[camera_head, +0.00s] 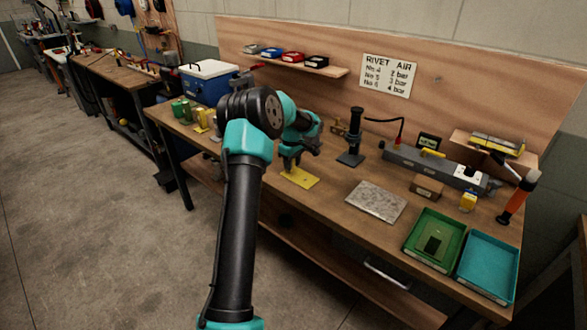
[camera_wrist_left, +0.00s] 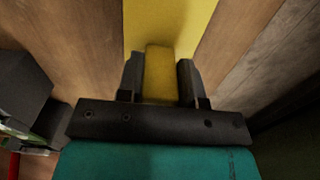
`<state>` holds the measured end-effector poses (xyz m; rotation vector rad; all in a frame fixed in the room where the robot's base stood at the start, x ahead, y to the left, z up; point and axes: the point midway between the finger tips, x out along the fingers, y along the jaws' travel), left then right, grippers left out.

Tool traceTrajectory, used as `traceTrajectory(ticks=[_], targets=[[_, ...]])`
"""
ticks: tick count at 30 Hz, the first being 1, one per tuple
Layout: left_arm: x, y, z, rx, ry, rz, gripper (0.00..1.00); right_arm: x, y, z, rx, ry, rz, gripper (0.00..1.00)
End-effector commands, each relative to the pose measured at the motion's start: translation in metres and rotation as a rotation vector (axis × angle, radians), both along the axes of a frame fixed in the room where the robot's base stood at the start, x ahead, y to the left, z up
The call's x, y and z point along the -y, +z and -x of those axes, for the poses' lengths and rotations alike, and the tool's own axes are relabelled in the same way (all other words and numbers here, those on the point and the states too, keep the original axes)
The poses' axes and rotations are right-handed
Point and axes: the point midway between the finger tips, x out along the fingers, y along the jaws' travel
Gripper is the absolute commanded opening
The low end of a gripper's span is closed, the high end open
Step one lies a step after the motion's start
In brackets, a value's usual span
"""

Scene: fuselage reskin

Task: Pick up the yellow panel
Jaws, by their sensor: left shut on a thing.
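The yellow panel (camera_head: 302,178) lies on the wooden bench near its front edge. It appears as a flat yellow sheet with a raised yellow block on it. In the left wrist view the panel (camera_wrist_left: 201,22) runs up between the wood planks, and its raised block (camera_wrist_left: 158,75) sits between the two dark fingers. My left gripper (camera_head: 290,162) reaches down onto the panel from above. In the left wrist view the gripper (camera_wrist_left: 158,82) is shut on the block. Whether the panel is lifted off the bench cannot be told. My right gripper is not in view.
A grey metal sheet (camera_head: 376,201) lies to the right of the panel. A green tray (camera_head: 410,251) and a teal tray (camera_head: 487,268) stand at the right end. A black stand (camera_head: 353,150) is behind. Green cans (camera_head: 180,110) and a blue cooler (camera_head: 207,86) are at the left.

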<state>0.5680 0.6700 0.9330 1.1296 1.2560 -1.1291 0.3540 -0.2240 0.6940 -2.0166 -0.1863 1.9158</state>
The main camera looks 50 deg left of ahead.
Motion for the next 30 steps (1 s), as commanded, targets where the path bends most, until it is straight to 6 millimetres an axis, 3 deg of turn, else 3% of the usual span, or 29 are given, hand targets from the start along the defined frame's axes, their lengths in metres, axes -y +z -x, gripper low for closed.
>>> traceTrajectory(ticks=[7, 16, 23, 30], targets=[[0.000, 0.008, 0.000, 0.001, 0.000, -0.001, 0.06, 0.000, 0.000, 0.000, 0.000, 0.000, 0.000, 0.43], [0.000, 0.037, 0.001, 0.000, 0.001, -0.002, 0.06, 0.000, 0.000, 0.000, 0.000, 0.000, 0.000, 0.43], [0.019, 0.038, 0.016, -0.002, -0.001, -0.001, 0.06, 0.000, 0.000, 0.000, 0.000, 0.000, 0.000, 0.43], [0.051, 0.042, 0.044, -0.002, -0.002, -0.001, 0.06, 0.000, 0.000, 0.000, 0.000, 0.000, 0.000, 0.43]])
